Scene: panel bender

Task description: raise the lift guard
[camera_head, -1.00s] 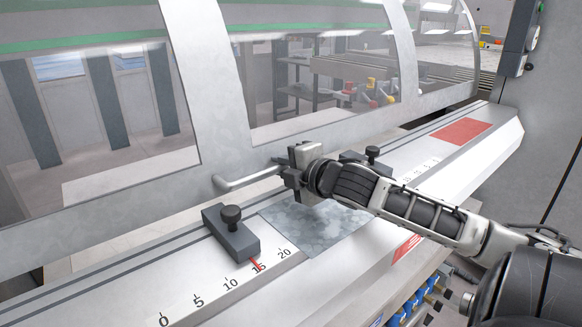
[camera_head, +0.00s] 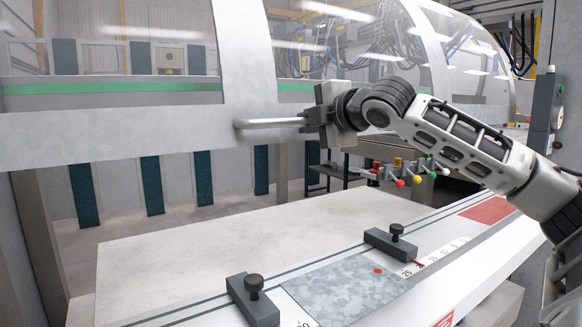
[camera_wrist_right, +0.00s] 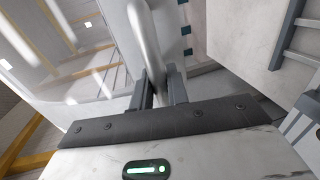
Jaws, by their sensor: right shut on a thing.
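The lift guard (camera_head: 110,134) is a grey frame with clear panes. Its lower edge stands well above the machine bed in the head view. A bar handle (camera_head: 268,123) sticks out from the guard's lower rail. My right gripper (camera_head: 308,121) is shut on the right end of this handle. In the right wrist view the handle (camera_wrist_right: 143,40) runs down between the two fingers (camera_wrist_right: 160,92). My left gripper is not in view.
Below the guard lies the bed (camera_head: 170,255) with a grey metal sheet (camera_head: 345,287). Two dark stop blocks with knobs stand beside the sheet, one on the left (camera_head: 252,300) and one on the right (camera_head: 391,243). A control box (camera_head: 546,105) is at the right.

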